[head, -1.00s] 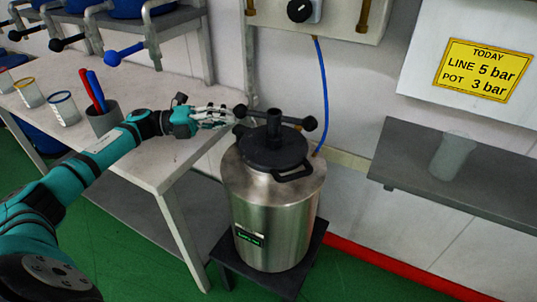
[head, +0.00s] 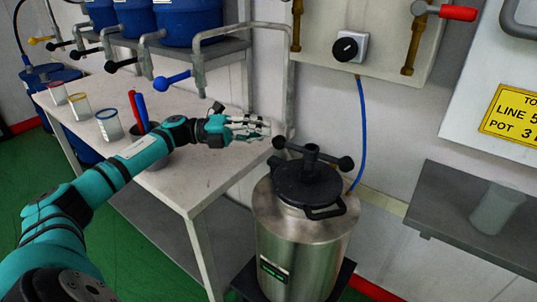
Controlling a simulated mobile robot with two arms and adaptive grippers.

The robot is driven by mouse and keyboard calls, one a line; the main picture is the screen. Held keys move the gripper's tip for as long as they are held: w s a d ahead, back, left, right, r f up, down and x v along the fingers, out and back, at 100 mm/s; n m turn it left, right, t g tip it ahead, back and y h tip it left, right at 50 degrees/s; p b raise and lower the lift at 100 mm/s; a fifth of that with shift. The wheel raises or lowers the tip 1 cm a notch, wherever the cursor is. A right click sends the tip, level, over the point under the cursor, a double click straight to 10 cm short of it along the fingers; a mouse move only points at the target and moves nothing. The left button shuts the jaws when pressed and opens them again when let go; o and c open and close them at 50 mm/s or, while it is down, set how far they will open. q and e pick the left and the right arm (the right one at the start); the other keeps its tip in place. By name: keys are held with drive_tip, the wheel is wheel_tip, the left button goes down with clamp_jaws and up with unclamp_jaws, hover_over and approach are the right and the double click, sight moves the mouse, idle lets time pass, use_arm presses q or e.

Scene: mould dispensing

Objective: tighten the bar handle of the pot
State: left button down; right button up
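The steel pot (head: 300,245) stands at the lower right of centre with a black lid (head: 306,184) on top. Its black bar handle (head: 311,152) lies across the top, with a ball at each end, the left one towards my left gripper. My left gripper (head: 268,128) reaches in from the left over the table's end. Its fingers look spread and empty, just behind and above the left ball in the picture; I cannot tell whether they touch it. My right gripper is not in view.
A white table (head: 190,185) with cups and a holder of red and blue pens stands at left. A blue hose (head: 364,135) runs down behind the pot. A grey shelf (head: 460,225) with a clear cup is at right.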

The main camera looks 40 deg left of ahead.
use_arm(q)
drive_tip(key=r, duration=0.5)
drive_tip(key=shift+s+d, duration=0.1)
drive_tip(key=shift+d, duration=0.1)
idle(0.3)
